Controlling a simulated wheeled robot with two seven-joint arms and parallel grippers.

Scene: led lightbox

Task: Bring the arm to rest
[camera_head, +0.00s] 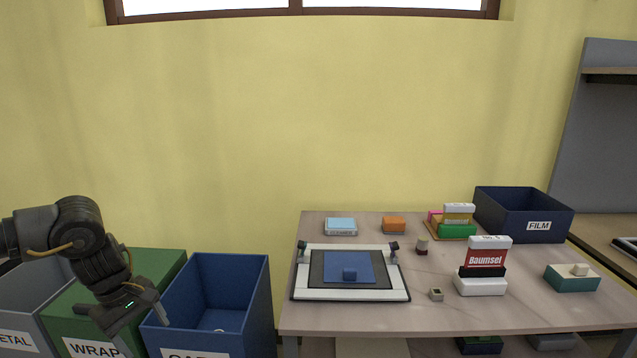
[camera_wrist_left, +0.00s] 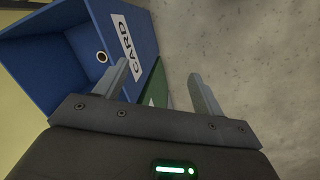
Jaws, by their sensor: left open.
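My left gripper (camera_head: 147,335) is at the lower left of the head view, in front of the green WRAP bin (camera_head: 150,262) and the blue CARD bin (camera_head: 258,300). Its fingers point down. In the left wrist view the two fingers (camera_wrist_left: 161,86) stand wide apart with nothing between them. The blue bin (camera_wrist_left: 66,28) with its CARD label and a strip of the green bin (camera_wrist_left: 152,88) show beyond them. My right gripper is not in view.
A small round thing (camera_wrist_left: 101,57) lies in the CARD bin. A grey METAL bin (camera_head: 38,290) stands far left. The table (camera_head: 440,318) holds a lightbox (camera_head: 350,294) with a blue piece on it, several small boxes and a FILM bin (camera_head: 520,212). Grey floor (camera_wrist_left: 250,50) is clear.

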